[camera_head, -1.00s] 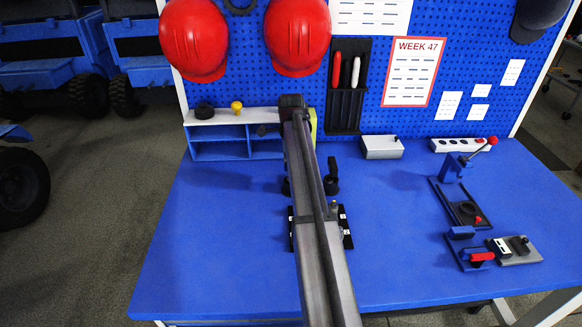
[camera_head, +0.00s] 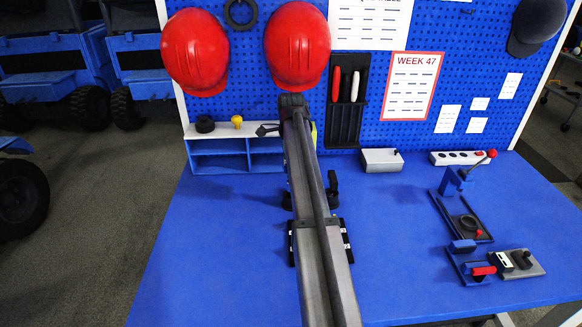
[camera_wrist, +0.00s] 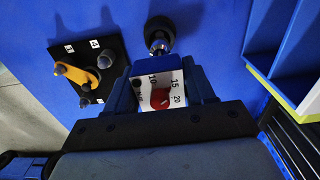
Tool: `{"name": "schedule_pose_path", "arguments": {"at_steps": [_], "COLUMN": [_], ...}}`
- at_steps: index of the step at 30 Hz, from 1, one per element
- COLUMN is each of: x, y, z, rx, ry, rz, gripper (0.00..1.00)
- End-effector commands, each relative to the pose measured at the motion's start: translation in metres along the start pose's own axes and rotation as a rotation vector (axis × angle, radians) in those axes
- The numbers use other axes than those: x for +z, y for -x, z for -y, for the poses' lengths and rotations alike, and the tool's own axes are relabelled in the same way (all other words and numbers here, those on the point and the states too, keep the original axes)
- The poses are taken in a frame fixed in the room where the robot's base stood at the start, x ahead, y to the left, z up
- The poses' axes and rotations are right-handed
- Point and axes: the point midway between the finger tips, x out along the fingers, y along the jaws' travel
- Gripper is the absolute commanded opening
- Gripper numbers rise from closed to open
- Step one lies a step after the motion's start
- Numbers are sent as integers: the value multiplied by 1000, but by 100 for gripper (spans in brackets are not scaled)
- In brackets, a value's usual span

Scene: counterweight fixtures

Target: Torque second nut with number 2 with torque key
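My gripper (camera_wrist: 161,88) has a blue finger on each side of the torque key (camera_wrist: 160,94) and appears shut on it. The key has a white dial with a red pointer and the numbers 10, 15 and 20. A black round end on a metal neck (camera_wrist: 158,45) shows beyond the dial. The black plate (camera_wrist: 112,55) lies to the left in the wrist view, apart from the key, with an orange part and several grey nuts. In the head view my arm covers much of the plate (camera_head: 346,256) and the gripper.
A blue and white shelf (camera_head: 225,147) stands at the back left, near my arm's end. Black upright parts (camera_head: 332,187) stand behind the plate. A white box (camera_head: 382,160) and blue fixtures (camera_head: 464,220) are to the right. The table's left front is clear.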

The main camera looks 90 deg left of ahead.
Motion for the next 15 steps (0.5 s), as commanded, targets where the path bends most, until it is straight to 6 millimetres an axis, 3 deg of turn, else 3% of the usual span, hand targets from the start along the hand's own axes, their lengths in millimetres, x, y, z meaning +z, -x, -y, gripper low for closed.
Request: {"name": "schedule_pose_path", "arguments": {"at_steps": [15], "x": [0], "y": [0], "z": [0], "rx": [0], "ry": [0], "rz": [0], "gripper": [5]}}
